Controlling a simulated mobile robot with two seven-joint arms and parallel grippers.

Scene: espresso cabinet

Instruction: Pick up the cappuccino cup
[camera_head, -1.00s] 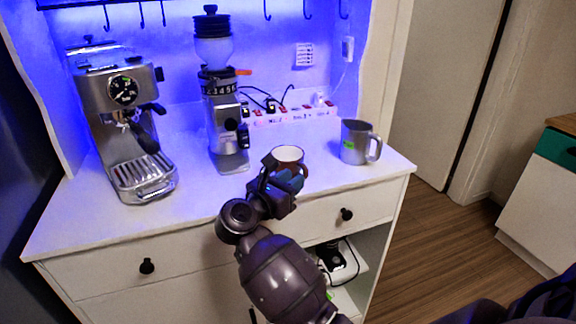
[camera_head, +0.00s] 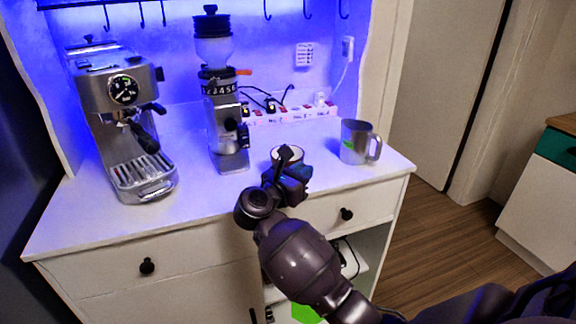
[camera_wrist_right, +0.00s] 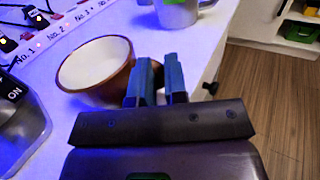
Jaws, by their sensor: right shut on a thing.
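The cappuccino cup (camera_head: 279,153) is brown outside and white inside. In the head view it is at the front middle of the white counter, partly hidden behind my right gripper (camera_head: 295,166). In the right wrist view the cup (camera_wrist_right: 88,64) shows its open mouth, left of the blue fingers of the right gripper (camera_wrist_right: 159,72). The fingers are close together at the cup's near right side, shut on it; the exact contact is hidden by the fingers. I cannot tell whether the cup's base touches the counter. My left gripper is not in view.
A steel pitcher (camera_head: 355,142) stands to the right of the cup. A coffee grinder (camera_head: 226,125) and an espresso machine (camera_head: 125,110) stand to the left. A power strip (camera_head: 295,115) lies along the back wall. The counter's front edge is close below the cup.

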